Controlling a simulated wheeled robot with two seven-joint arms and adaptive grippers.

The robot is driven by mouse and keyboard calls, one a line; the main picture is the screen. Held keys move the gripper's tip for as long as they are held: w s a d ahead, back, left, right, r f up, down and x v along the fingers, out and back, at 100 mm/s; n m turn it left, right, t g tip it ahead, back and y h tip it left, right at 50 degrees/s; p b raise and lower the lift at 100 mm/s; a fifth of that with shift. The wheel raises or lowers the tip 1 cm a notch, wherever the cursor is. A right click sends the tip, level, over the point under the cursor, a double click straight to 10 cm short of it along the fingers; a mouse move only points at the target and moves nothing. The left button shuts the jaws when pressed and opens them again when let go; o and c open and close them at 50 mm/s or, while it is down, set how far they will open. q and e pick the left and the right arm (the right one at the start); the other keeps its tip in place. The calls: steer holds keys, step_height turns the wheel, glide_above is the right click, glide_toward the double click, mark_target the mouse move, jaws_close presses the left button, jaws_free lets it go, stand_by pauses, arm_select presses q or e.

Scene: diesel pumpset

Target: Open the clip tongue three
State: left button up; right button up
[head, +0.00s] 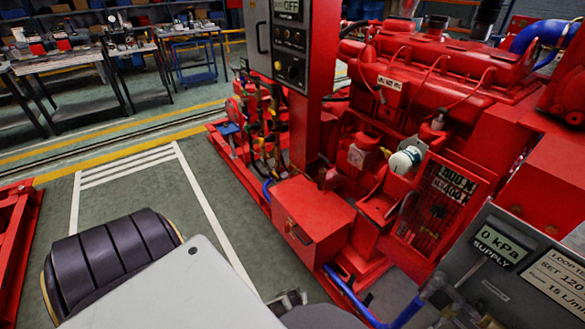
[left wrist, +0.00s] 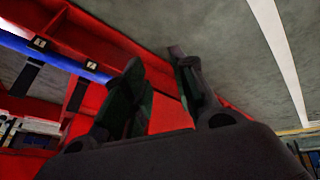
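A blue pipe (left wrist: 62,58) runs along the red frame in the left wrist view. Two small dark clips with pale marks sit on it, one farther left (left wrist: 38,43) and one nearer my fingers (left wrist: 91,65). Dark strips hang below them. The marks are too small to read, so I cannot tell which clip is number three. My left gripper (left wrist: 157,62) has its two fingers apart with nothing seen between them, in front of the red frame and to the right of the clips. In the head view a blue pipe (head: 352,296) runs low beside the red base. My right gripper is not seen.
The red engine (head: 430,70) and a red box (head: 312,217) fill the right half of the head view. A grey supply panel (head: 497,242) reading 0 kPa stands lower right. Workbenches (head: 75,62) stand at the back left.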

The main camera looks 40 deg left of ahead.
arm_select(q)
steer(key=shift+s+a+f+m+g+p, duration=0.15)
steer(key=shift+s+m+p, duration=0.1)
steer(key=shift+s, duration=0.25)
steer(key=shift+s+f+m+g+p, duration=0.1)
steer(key=shift+s+f+m, duration=0.1)
steer(key=shift+s, duration=0.35)
steer(key=shift+s+a+f+m+g+p, duration=0.15)
steer(key=shift+s+m+p, duration=0.1)
steer(key=shift+s, duration=0.25)
